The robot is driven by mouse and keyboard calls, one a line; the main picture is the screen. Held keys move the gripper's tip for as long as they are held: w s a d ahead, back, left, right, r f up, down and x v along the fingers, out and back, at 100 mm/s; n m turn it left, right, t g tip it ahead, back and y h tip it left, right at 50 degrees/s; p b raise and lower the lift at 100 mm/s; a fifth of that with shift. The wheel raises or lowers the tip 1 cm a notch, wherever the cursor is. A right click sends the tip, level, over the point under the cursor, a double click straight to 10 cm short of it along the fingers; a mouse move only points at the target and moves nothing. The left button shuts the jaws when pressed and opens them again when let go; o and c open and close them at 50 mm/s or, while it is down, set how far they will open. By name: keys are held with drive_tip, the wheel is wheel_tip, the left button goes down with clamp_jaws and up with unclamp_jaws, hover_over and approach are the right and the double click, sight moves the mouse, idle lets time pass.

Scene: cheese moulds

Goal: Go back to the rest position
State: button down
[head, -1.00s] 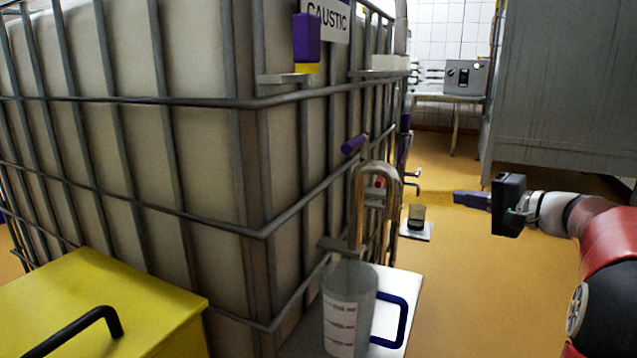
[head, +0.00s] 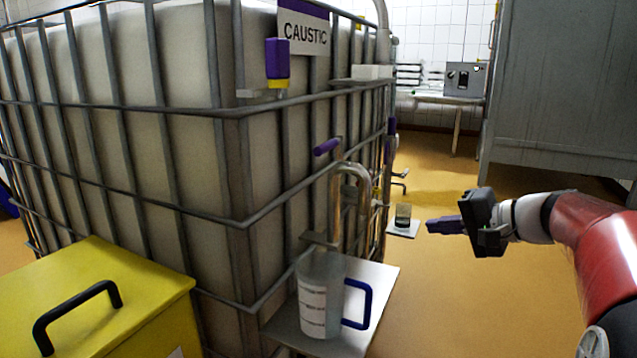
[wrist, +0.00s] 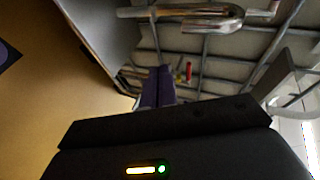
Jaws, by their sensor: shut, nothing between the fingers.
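My gripper (head: 432,226) is at the right in the head view, its purple fingers pointing left toward the caged tank. It is shut and empty, out in the open air to the right of the tank's tap. In the wrist view the closed purple fingers (wrist: 157,88) show in the middle, with the tank's metal bars and pipe beyond them. My red and white arm comes in from the right edge in the head view.
The caged caustic tank (head: 190,150) fills the left. A measuring jug (head: 318,300) with a blue handle stands on a shelf (head: 385,285) under the tap (head: 352,185). A yellow box (head: 140,295) stands front left. A grey cabinet (head: 565,90) is behind my arm.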

drive_tip(key=s+a+f+n+g+h+p, duration=0.1)
drive_tip(key=s+a+n+g+h+p, duration=0.15)
drive_tip(key=s+a, duration=0.4)
drive_tip(key=s+a+f+n+g+h+p, duration=0.1)
drive_tip(key=s+a+g+h+p, duration=0.15)
drive_tip(key=s, duration=0.65)
drive_tip(key=s+f+n+h+p, duration=0.1)
drive_tip(key=s+h+p, duration=0.1)
drive_tip(key=s, duration=0.3)
drive_tip(key=s+d+f+n+t+h+p, duration=0.1)
drive_tip(key=s+n+h+p, duration=0.1)
drive_tip(key=s, duration=0.3)
drive_tip(key=shift+s+d+f, duration=0.3)
drive_tip(key=shift+s+f, duration=0.1)
drive_tip(key=shift+a+n, duration=0.15)
drive_tip(key=shift+n, duration=0.2)
